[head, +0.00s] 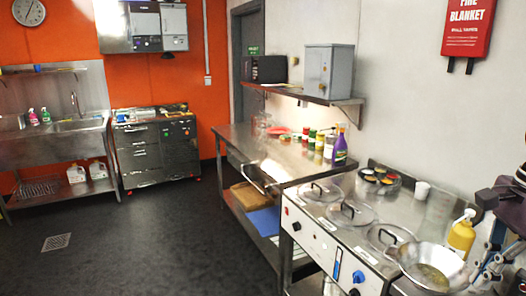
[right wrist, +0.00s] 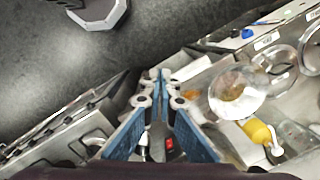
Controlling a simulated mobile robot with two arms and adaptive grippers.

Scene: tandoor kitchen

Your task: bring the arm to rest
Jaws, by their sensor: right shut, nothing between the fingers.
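My right gripper (head: 490,272) is at the right edge of the head view, in front of the cooking counter and close to the metal pan (head: 428,274). In the right wrist view its blue fingers (right wrist: 160,77) come together at the tips, with nothing between them. The fingers point down over the counter's front side and the dark floor. The pan (right wrist: 236,92) and a yellow bottle (right wrist: 258,132) lie to their right in that view. My left gripper is in neither view.
The counter (head: 345,232) holds several glass lids, a yellow bottle (head: 461,235), a white cup (head: 422,190) and a round spice tin (head: 377,182). A steel table (head: 265,145) with bottles stands beyond it. The dark floor (head: 150,240) at left is mostly clear.

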